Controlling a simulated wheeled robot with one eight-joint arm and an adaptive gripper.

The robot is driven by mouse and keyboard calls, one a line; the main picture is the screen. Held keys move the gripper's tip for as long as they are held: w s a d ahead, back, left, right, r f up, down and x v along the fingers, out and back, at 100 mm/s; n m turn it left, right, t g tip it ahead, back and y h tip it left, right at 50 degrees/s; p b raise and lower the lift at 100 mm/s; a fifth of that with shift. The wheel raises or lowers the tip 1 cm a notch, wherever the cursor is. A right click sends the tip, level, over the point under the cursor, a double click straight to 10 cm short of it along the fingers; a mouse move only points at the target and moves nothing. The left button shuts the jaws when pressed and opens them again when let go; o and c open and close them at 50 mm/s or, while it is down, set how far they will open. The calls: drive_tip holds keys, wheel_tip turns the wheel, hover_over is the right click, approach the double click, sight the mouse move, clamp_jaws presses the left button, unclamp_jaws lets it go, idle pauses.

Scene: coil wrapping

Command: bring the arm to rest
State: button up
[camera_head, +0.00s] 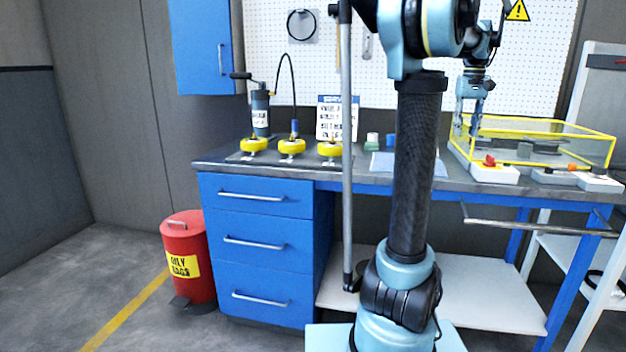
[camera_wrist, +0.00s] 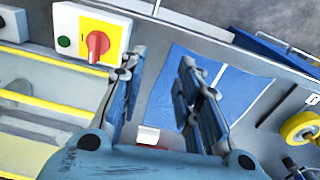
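My arm rises in the middle of the head view and bends over to the right at the top. My gripper (camera_head: 470,118) points down above the workbench (camera_head: 270,170), beside the left end of the yellow-framed clear guard (camera_head: 545,127). In the wrist view my gripper (camera_wrist: 161,65) has its two fingers apart. A small white block (camera_wrist: 149,135) shows lower down between the fingers. My upper arm hides part of the bench.
A white switch box (camera_head: 494,173) with a red knob stands before the guard; it also shows in the wrist view (camera_wrist: 75,30). Several yellow rolls (camera_head: 291,147), a dark cylinder (camera_head: 261,112) and a printed sign (camera_head: 337,112) stand left. A red bin (camera_head: 186,245) is on the floor.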

drive_tip(key=s+a+f+n, duration=0.1)
drive_tip(key=s+a+f, duration=0.4)
drive_tip(key=a, duration=0.5)
drive_tip(key=s+a+f, duration=0.4)
drive_tip(key=a+f, duration=0.3)
drive_tip(key=a, duration=0.2)
drive_tip(key=s+a+f, duration=0.3)
drive_tip(key=s+f, duration=0.1)
drive_tip(key=f, duration=0.2)
drive_tip(key=s+a+f+t, duration=0.1)
drive_tip(key=s+a+f, duration=0.3)
drive_tip(key=f, duration=0.3)
drive_tip(key=s+a+f+n, duration=0.1)
drive_tip(key=s+a+f, duration=0.3)
drive_tip(key=s+f, duration=0.2)
drive_tip(key=shift+a+f+t, duration=0.2)
drive_tip(key=shift+f+t, duration=0.05)
drive_tip(key=shift+t, duration=0.15)
